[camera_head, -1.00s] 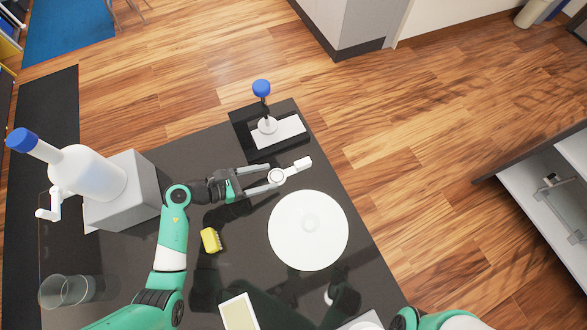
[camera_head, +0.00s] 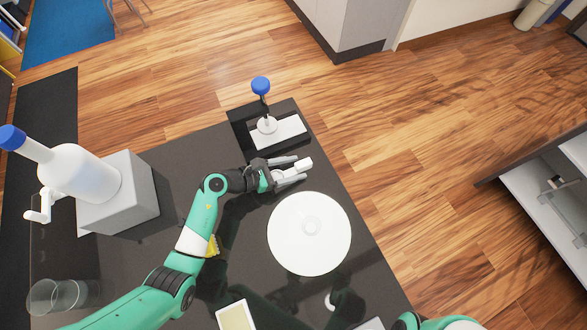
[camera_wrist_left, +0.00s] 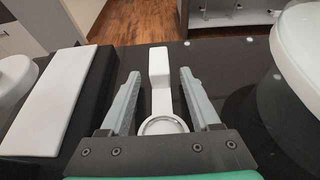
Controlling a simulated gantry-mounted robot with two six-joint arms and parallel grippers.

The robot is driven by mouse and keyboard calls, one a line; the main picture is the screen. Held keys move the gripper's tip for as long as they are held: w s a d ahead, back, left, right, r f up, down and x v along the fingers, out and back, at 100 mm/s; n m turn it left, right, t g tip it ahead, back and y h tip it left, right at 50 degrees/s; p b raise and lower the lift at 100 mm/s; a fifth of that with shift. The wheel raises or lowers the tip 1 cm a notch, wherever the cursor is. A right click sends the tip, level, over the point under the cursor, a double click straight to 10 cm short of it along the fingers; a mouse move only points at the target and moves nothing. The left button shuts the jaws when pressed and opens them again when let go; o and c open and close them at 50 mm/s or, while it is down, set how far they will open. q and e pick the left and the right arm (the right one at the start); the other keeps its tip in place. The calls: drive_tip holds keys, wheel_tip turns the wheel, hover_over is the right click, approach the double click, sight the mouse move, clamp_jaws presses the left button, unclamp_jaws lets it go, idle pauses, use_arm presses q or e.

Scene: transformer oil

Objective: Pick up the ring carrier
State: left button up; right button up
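The ring carrier (camera_head: 303,164) is a small white piece with a ring at one end and a block-like handle at the other. It lies on the dark table in the head view, its ring end mostly hidden by my left gripper. My left gripper (camera_head: 299,168) is open, one finger on each side of it. In the left wrist view the carrier (camera_wrist_left: 159,68) lies between the fingers of the left gripper (camera_wrist_left: 160,76), its ring near the palm and its handle pointing away. Dark gaps show on both sides. My right gripper is not in view.
A white round lid-like disc (camera_head: 309,234) lies close by. A stand with a blue knob (camera_head: 261,86) and a white slab (camera_head: 278,133) sits behind. A bottle (camera_head: 78,174) stands on a grey block (camera_head: 123,193) at left, near a glass beaker (camera_head: 57,297).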

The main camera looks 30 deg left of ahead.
sight(293, 171)
use_arm(q)
clamp_jaws()
wheel_tip(293, 171, up, 10)
drive_tip(key=p, duration=0.4)
